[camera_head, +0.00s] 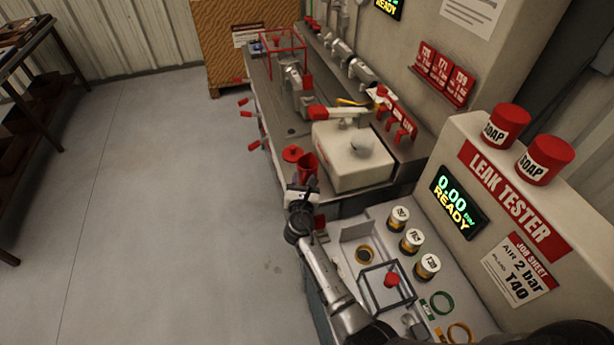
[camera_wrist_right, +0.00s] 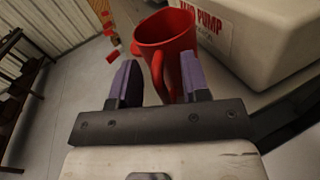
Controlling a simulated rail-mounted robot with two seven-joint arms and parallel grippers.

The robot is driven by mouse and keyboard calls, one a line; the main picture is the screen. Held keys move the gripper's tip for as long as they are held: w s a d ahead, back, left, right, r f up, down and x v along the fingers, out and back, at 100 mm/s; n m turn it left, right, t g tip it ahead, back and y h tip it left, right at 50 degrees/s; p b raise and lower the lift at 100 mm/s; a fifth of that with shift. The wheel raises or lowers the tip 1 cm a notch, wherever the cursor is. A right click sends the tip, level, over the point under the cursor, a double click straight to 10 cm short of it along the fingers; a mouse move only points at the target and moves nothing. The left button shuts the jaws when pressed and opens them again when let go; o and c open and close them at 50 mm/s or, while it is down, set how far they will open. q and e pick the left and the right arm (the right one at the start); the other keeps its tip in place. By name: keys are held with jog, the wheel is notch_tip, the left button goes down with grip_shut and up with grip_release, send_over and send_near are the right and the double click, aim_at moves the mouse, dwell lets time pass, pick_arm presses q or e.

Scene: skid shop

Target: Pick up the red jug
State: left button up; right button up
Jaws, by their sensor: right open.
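The red jug (camera_head: 308,166) stands upright at the left edge of the bench, beside the cream pump box. In the right wrist view the open-topped jug (camera_wrist_right: 166,36) is just ahead of my gripper, with its handle toward me. My right gripper (camera_head: 301,187) is at the near side of the jug. In the wrist view its two purple-grey fingers (camera_wrist_right: 160,80) are open, with the handle and lower jug showing between them. Whether they touch the jug I cannot tell. The jug's base is hidden behind the gripper. My left gripper is not in view.
The cream pump box (camera_head: 350,165) stands close to the jug's right. A round red item (camera_head: 292,153) is just left of the jug. Open floor (camera_head: 180,200) lies left.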

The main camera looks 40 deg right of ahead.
grip_shut()
dwell(0.6)
